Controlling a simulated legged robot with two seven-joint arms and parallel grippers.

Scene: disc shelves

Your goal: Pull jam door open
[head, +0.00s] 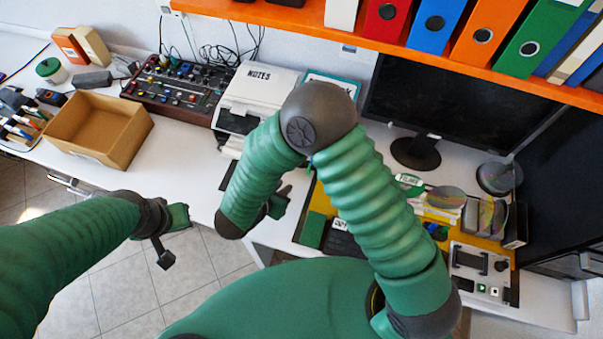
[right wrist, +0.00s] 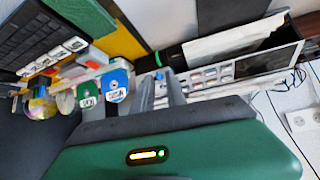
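A white printer-like machine (head: 250,95) marked NOTES stands at the back of the desk, with a dark opening in its front. It also shows in the right wrist view (right wrist: 212,75), with a row of keys. I cannot make out which part is the jam door. My right gripper (head: 280,203) is in front of and below the machine, partly hidden by my own arm. In the right wrist view its two dark fingers (right wrist: 162,90) stand slightly apart, near the machine, with no clear hold on anything. My left gripper (head: 172,236) is open and empty over the floor.
A cardboard box (head: 97,128) and a mixer panel (head: 182,85) stand left of the machine. A monitor (head: 455,100) stands at the right. Discs (head: 447,196) and a yellow mat lie below it. An orange shelf (head: 375,48) with binders hangs above.

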